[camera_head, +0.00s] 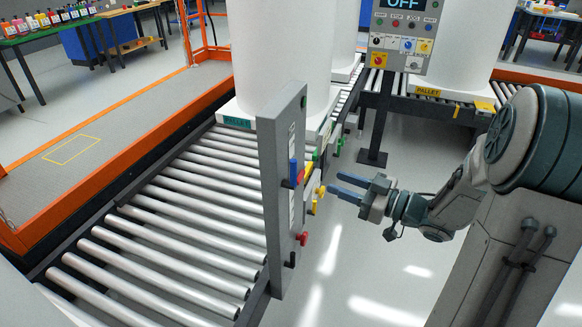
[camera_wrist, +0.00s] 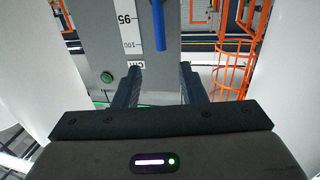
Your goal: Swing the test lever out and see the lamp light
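My gripper (camera_head: 336,185) is open and empty. It points left at the grey upright panel (camera_head: 282,190) beside the roller conveyor, with a gap between the fingertips and the coloured parts on its edge. A blue lever (camera_head: 292,172) is on that edge, near yellow and red parts. In the wrist view, a blue lever (camera_wrist: 159,25) hangs down on the grey panel, ahead of and above the space between my fingers (camera_wrist: 159,75). A round green lamp or button (camera_wrist: 107,77) sits left of my left finger; it does not clearly glow. I cannot tell which part is the test lever.
A control box (camera_head: 405,35) reading OFF stands on a post behind my gripper. White tanks (camera_head: 465,45) stand on pallets on the rollers (camera_head: 190,180). An orange rail (camera_head: 150,110) runs at left. The floor (camera_head: 350,260) below my gripper is clear.

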